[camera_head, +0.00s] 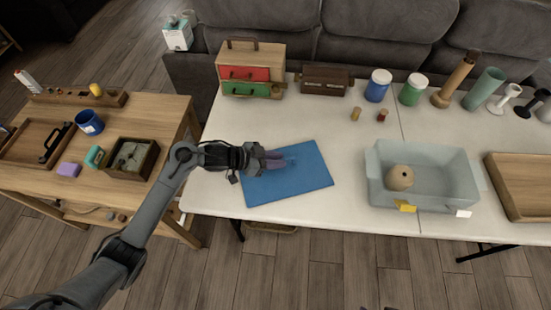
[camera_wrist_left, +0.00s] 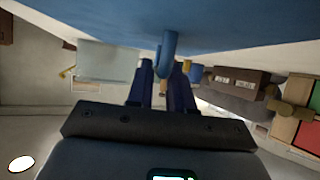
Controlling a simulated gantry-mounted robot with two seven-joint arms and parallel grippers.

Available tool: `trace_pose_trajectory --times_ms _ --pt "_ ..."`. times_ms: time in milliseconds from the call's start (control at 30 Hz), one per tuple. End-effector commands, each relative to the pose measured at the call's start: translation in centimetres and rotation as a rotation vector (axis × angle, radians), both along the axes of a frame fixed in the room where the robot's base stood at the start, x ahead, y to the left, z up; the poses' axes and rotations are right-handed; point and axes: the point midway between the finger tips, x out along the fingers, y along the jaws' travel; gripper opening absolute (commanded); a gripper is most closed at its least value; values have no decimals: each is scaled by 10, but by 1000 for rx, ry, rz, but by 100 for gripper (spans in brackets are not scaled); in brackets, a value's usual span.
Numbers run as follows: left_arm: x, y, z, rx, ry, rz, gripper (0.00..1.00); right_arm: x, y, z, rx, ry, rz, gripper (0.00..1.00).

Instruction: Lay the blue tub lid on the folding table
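The blue tub lid (camera_head: 300,181) is a flat blue rectangle over the left front of the white folding table (camera_head: 340,222). I cannot tell whether it rests on the table or is just above it. My left gripper (camera_head: 284,160) is over the lid's middle, reaching in from the left. In the left wrist view, the lid (camera_wrist_left: 230,22) fills the top, and its blue handle (camera_wrist_left: 169,48) shows at the fingertips (camera_wrist_left: 162,72). I cannot tell whether the fingers are closed on the handle. My right gripper is not in view.
The grey tub (camera_head: 440,190), uncovered, holds a round tan object (camera_head: 400,177). A drawer box (camera_head: 250,72), brown box (camera_head: 326,80) and several jars and bottles line the table's back. A wooden tray (camera_head: 515,190) is at right. A wooden side table (camera_head: 120,195) stands left.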

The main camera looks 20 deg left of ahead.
Motion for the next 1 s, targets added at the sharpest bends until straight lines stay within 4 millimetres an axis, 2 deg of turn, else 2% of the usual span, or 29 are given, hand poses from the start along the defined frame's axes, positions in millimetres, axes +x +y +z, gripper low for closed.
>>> trace_pose_trajectory --times_ms 33,100,133,500,667,1000 --pt "0 0 0 0 0 0 30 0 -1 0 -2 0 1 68" --pt "0 0 0 0 0 0 40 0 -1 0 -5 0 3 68" --pt "0 0 0 0 0 0 41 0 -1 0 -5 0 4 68" --pt "-1 1 5 1 -1 0 41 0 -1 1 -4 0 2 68" --pt "-11 14 14 2 0 0 41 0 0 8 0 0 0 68" --pt "-45 56 44 3 0 1 41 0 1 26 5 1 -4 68"
